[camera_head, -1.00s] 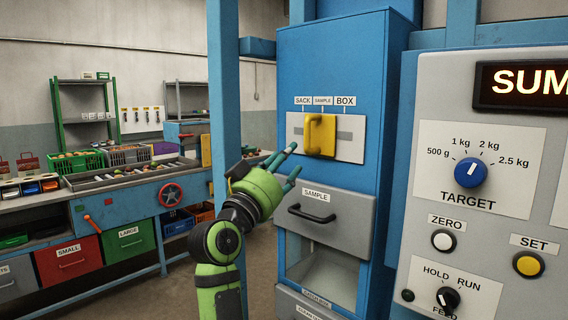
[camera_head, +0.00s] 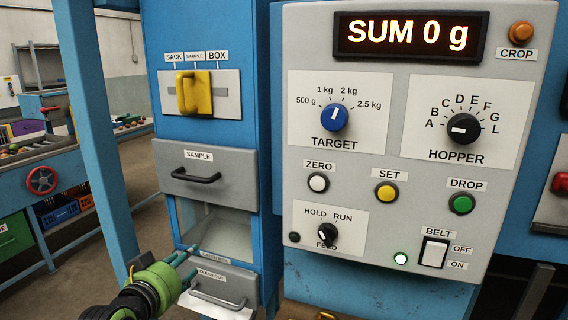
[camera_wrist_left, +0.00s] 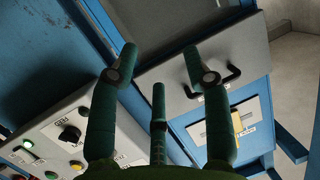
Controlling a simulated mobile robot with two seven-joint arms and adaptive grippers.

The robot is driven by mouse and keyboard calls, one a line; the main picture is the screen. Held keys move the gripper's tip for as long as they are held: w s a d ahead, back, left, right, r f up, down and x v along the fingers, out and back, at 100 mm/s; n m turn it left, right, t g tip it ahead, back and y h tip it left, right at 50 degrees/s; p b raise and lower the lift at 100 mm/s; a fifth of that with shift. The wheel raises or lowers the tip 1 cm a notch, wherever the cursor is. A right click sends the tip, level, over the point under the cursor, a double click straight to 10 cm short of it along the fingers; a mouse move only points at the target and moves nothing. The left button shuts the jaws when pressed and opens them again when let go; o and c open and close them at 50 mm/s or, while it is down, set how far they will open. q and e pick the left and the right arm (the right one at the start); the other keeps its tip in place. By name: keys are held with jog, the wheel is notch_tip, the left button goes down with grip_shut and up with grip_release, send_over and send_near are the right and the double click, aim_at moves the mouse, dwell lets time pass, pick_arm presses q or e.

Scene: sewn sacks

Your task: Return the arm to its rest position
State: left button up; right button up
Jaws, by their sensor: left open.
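My left gripper (camera_head: 186,262) is at the lower left of the head view, in front of the blue cabinet, near the open bay and the cleanout drawer (camera_head: 222,288). Its green fingers are spread and empty. In the left wrist view my left gripper (camera_wrist_left: 165,75) shows three dark green fingers apart with nothing between them. Beyond them are a grey drawer with a black handle and the yellow lever (camera_wrist_left: 240,122). My right gripper is not in either view.
The control panel (camera_head: 400,200) with "SUM 0 g" display (camera_head: 410,36) stands at the right. The sample drawer (camera_head: 205,172) and yellow lever (camera_head: 194,92) are above my gripper. A blue post (camera_head: 100,130) stands at the left. Open floor shows behind it.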

pick_arm(q)
jog(key=s+d+f+g+y, duration=0.1)
jog(key=s+f+g, duration=0.2)
jog(key=s+f, duration=0.4)
jog(key=s+f+g, duration=0.2)
jog(key=s+f, duration=0.3)
jog(key=f, duration=0.5)
jog(key=s+f+g+y, duration=0.1)
jog(key=s+f+g, duration=0.3)
jog(key=s, duration=0.7)
jog(key=s+f+g, duration=0.3)
jog(key=s+f, duration=0.4)
jog(key=s, duration=0.4)
notch_tip(320, 180, down, 22)
jog(key=s+a+f+g, duration=0.2)
jog(key=s+f, duration=1.2)
jog(key=s, duration=0.3)
jog(key=shift+f, duration=0.3)
